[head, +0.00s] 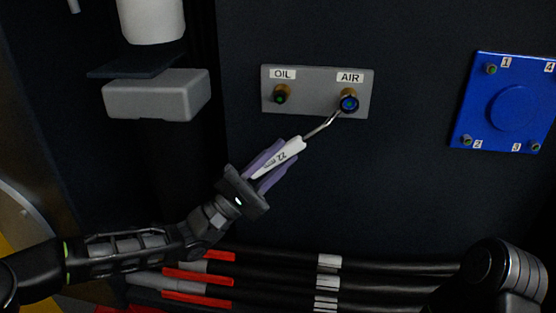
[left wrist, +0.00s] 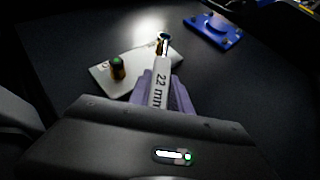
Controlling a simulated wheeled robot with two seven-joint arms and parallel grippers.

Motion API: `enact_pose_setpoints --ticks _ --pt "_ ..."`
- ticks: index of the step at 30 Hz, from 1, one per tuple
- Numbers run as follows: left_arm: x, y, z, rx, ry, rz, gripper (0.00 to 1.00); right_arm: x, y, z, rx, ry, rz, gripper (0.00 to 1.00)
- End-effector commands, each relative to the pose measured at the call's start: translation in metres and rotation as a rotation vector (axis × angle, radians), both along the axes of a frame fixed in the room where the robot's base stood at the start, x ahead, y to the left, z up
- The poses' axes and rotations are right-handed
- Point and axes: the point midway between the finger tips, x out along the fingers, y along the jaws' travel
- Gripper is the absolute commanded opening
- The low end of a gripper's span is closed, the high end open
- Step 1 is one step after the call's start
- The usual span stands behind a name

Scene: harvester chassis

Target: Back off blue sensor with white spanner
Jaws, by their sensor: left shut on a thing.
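The blue sensor (head: 349,103) sits in a brass fitting under the AIR label on a grey plate (head: 316,106). My left gripper (head: 272,165) is shut on the white spanner (head: 284,154), marked 22 mm, by its handle. The spanner's metal head reaches up and right to the lower left of the blue sensor. I cannot tell whether its jaws are around the sensor or only beside it. In the left wrist view the spanner (left wrist: 160,85) points to the AIR fitting, and its head largely hides the sensor. My right gripper is not in view.
A green-tipped sensor (head: 281,96) sits under the OIL label, left of the blue one. A blue cover (head: 508,108) with numbered bolts is at the right. A grey block (head: 157,95) is at the left. Black hoses (head: 390,268) with red and white bands run below.

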Motion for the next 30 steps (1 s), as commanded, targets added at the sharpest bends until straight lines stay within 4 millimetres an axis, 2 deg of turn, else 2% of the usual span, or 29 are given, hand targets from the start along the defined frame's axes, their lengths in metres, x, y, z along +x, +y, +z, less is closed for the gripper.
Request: enact_pose_setpoints --ticks 17,30 --pt "0.005 -0.001 0.000 -0.002 -0.001 0.000 0.00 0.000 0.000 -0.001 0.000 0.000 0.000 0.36" --pt "0.004 -0.015 -0.016 -0.115 0.005 -0.004 0.00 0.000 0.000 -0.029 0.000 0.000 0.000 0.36"
